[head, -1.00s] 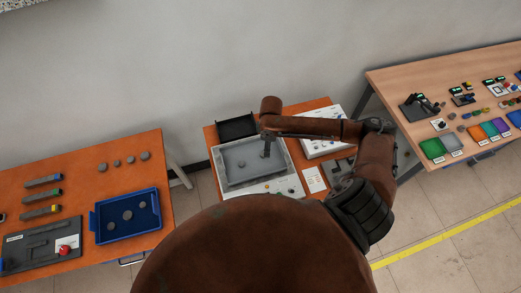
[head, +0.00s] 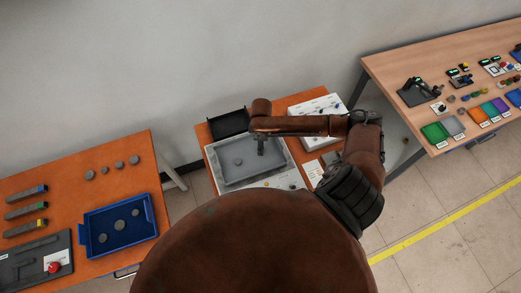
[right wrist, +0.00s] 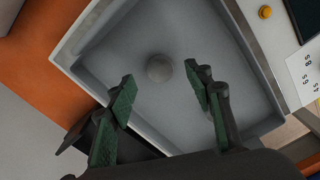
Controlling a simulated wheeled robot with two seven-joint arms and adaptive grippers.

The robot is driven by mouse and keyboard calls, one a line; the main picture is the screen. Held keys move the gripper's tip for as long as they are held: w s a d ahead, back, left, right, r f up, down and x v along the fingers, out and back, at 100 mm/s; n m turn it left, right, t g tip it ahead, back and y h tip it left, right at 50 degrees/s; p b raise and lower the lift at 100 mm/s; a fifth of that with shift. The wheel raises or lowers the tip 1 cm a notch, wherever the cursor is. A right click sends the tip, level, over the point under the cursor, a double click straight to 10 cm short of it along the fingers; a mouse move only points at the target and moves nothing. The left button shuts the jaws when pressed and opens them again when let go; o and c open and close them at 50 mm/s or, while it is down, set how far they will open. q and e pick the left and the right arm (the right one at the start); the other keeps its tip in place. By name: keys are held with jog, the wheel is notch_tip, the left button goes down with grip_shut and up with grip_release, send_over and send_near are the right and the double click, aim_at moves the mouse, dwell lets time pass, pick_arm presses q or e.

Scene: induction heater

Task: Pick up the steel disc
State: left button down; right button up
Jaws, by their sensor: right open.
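A small round grey disc (head: 238,161) lies flat on the floor of a grey tray (head: 222,180) on the middle orange table. In the right wrist view the disc (right wrist: 160,67) sits beyond and between the two fingers. My right gripper (head: 261,151) hangs over the tray, a little to the right of the disc in the head view. Its green-padded fingers are spread in the wrist view (right wrist: 160,87), with nothing between them. My left gripper is not in view.
A black bin (head: 229,123) stands behind the tray, and a white panel (head: 318,112) to its right. The left table holds a blue tray (head: 93,250) with discs and several loose discs (head: 104,170). Another bench (head: 400,65) stands at the right.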

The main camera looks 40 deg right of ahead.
notch_tip(320, 180, down, 3)
jog(key=shift+f, duration=0.2)
jog(key=shift+c, duration=0.2)
grip_shut()
dwell(0.4)
